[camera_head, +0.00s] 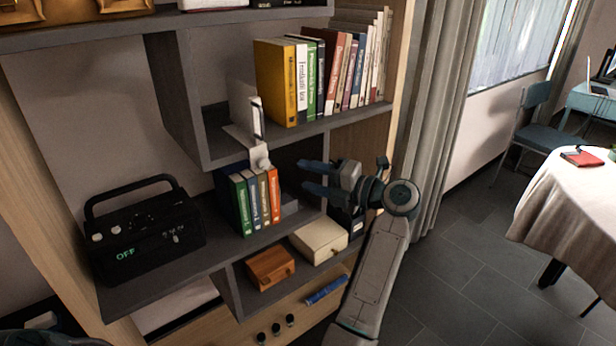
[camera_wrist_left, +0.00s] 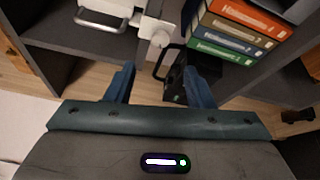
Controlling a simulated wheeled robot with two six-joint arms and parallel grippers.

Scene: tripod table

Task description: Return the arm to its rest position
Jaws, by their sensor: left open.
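My left gripper (camera_head: 306,177) is at the middle of the head view, in front of the shelf and right of the short row of books (camera_head: 256,200). Its blue fingers are spread with nothing between them. The left wrist view shows the same open fingers (camera_wrist_left: 160,72), with the books (camera_wrist_left: 240,32) beyond them at upper right. My left arm rises from the bottom of the head view, bent at a joint close to the gripper. The gripper looks apart from the books, though the exact gap is hard to tell. My right gripper is not seen.
Below are a wooden box (camera_head: 270,267) and a cream box (camera_head: 319,240). A curtain (camera_head: 428,110) hangs at right; open floor (camera_head: 465,265) lies before the round table (camera_head: 560,205).

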